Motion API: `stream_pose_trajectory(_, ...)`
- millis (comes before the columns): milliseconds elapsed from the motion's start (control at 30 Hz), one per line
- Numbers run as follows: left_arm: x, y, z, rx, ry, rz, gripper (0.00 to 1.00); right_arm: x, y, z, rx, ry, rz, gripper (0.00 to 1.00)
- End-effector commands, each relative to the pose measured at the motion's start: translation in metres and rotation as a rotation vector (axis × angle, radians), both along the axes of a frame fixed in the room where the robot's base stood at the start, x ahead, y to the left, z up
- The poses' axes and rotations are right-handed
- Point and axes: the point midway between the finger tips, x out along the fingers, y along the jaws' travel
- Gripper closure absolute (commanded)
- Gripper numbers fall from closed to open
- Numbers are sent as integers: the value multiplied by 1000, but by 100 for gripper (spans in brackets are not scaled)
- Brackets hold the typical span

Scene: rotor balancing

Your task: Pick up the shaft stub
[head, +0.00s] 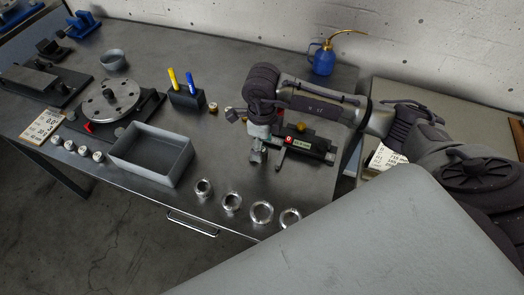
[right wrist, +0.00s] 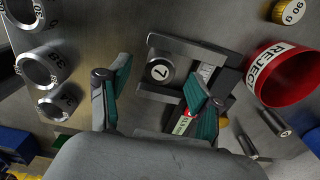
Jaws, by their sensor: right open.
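The shaft stub (right wrist: 160,70) appears to be the round metal piece with a "7" on its dark end face. It sits in a dark measuring fixture with a plate and a small green display (right wrist: 190,115). My right gripper (right wrist: 158,88) is open and empty, its two green-padded fingers apart on either side of the stub and not visibly touching it. In the head view my right gripper (head: 258,142) hangs over the left end of the fixture (head: 312,145), and the arm hides much of it. My left gripper is not in view.
Several metal rings (head: 231,202) line the front edge. A grey tray (head: 152,176), rotor stand (head: 108,97) and pen holder (head: 186,98) stand to the left. A red reject bin (right wrist: 282,85) is close beside the fixture. A blue oil can (head: 322,62) stands at the back.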

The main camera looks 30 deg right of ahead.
Motion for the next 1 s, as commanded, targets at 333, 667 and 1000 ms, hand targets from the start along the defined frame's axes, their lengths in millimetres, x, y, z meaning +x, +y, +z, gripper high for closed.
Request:
stream_pose_trajectory(333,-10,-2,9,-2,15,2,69,0,0,-29,1,-2,1,36)
stream_pose_trajectory(667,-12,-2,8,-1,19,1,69,0,0,-29,1,-1,1,69)
stream_pose_trajectory(1000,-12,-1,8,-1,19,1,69,1,0,-28,1,-3,0,100)
